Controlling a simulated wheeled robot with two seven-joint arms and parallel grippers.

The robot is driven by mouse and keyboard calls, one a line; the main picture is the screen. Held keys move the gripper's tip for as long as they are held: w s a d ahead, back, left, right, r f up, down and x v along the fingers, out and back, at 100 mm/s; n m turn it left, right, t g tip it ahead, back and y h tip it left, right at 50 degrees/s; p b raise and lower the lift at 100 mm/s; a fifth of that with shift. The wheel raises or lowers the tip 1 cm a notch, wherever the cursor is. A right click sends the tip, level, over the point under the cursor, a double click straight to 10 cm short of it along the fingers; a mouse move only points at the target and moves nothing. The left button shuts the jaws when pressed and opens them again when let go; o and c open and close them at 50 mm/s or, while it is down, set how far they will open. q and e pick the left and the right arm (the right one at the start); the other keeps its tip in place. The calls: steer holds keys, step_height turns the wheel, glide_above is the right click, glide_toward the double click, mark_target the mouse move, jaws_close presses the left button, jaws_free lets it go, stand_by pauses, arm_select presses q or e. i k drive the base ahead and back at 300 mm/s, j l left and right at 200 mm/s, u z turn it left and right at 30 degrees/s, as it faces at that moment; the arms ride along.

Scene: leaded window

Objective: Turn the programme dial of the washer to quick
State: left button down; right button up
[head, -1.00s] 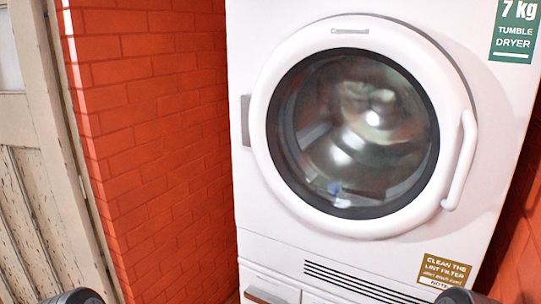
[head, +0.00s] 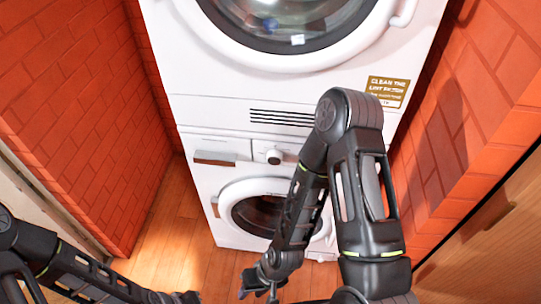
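The white washer (head: 208,180) stands on the floor under the tumble dryer. Its programme dial (head: 273,157) is a small round white knob on the front panel, right of the drawer. The dial's marks are too small to read, so I cannot tell its setting. My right gripper (head: 257,291) hangs low in front of the washer, below and apart from the dial; its fingers look spread and empty. My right arm hides the right part of the washer's panel and door. My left gripper (head: 182,298) is at the bottom edge, partly cut off, its fingers unclear.
The white tumble dryer (head: 215,80) sits above, with a vent and a brown lint-filter label (head: 387,91). The washer's round door (head: 235,190) is shut. Brick walls (head: 85,110) close in on both sides. Bare wooden floor (head: 165,240) lies at front left.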

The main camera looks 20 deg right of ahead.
mark_target(275, 157)
steer(key=i+j, duration=0.15)
steer(key=j, duration=0.2)
steer(key=i+j, duration=0.15)
steer(key=j, duration=0.2)
steer(key=i+j, duration=0.15)
steer(key=j, duration=0.25)
steer(key=i+j, duration=0.15)
steer(key=j, duration=0.2)
steer(key=i+j, duration=0.15)
steer(key=j, duration=0.2)
steer(key=i+j, duration=0.15)
steer(key=j, duration=0.2)
steer(key=j+z, duration=0.1)
steer(key=z, duration=1.9)
